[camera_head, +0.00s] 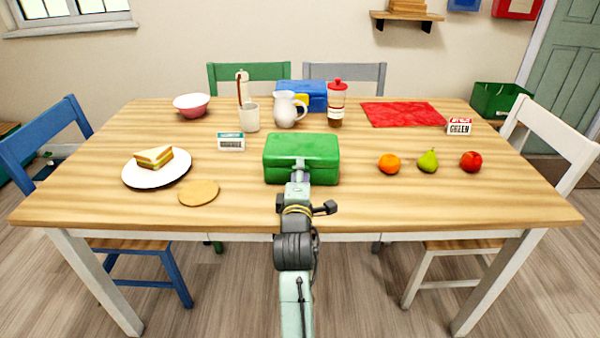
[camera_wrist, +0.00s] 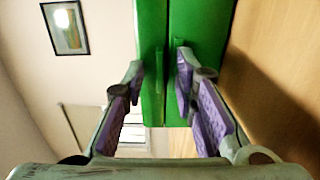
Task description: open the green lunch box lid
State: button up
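The green lunch box (camera_head: 302,148) stands at the middle front of the table, and its lid is down. In the wrist view the lid (camera_wrist: 150,30) is the left green part and the body (camera_wrist: 205,30) the right one, with a seam between them. My gripper (camera_head: 299,172) is at the front face of the box. In the wrist view my gripper (camera_wrist: 160,65) has its purple-padded fingers apart, one on each side of the seam. Whether the fingertips touch the box is unclear. The arm hides part of the box front in the head view.
On the wooden table (camera_head: 400,205), a sandwich plate (camera_head: 135,173) and round board (camera_head: 199,193) lie left. An orange (camera_head: 388,163), pear (camera_head: 428,161) and apple (camera_head: 470,161) lie right. Behind the box are a pitcher (camera_head: 287,109), bottle (camera_head: 337,104) and blue box (camera_head: 310,92).

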grip_shut()
dwell(0.8)
